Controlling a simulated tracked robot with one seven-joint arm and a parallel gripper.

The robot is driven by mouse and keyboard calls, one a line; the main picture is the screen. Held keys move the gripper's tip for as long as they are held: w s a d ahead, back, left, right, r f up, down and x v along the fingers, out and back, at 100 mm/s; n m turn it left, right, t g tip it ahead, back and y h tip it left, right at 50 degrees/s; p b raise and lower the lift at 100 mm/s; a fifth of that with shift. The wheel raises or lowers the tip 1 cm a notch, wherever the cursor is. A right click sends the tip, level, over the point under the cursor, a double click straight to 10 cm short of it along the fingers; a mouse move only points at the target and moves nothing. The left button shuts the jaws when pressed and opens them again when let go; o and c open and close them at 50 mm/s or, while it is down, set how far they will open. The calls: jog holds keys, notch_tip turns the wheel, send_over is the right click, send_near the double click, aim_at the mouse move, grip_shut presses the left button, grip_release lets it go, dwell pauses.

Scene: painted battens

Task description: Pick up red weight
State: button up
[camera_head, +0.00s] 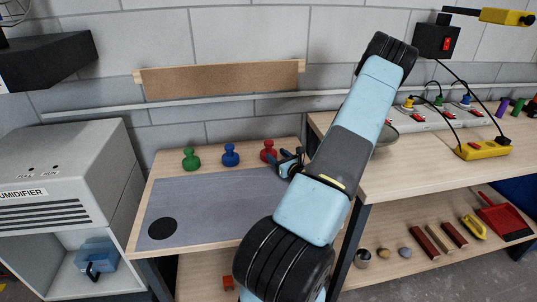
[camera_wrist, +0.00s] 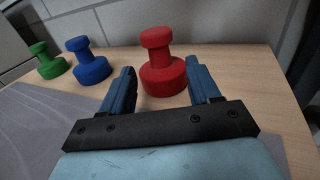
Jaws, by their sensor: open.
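The red weight (camera_wrist: 163,72) stands upright on the wooden table, with a wide round base, a narrow neck and a knob on top. It also shows in the head view (camera_head: 268,150), at the table's back right. My gripper (camera_wrist: 161,82) is open, with one blue finger on each side of the weight's lower part in the wrist view. I cannot tell whether the fingers touch it. In the head view my gripper (camera_head: 289,160) is close to the weight's right side.
A blue weight (camera_head: 230,155) and a green weight (camera_head: 190,159) stand left of the red one. A grey mat (camera_head: 215,205) with a black disc (camera_head: 162,229) covers the table's front. A wall stands behind. A higher bench (camera_head: 440,165) with power strips is at right.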

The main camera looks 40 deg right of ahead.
aim_at(271, 150)
jog(key=shift+w+d, duration=0.15)
jog(key=shift+w, duration=0.95)
jog(key=shift+w+d, duration=0.2)
jog(key=shift+w, duration=0.85)
jog(key=shift+w+d, duration=0.15)
jog(key=shift+w, duration=0.95)
jog(key=shift+c, duration=0.3)
grip_shut()
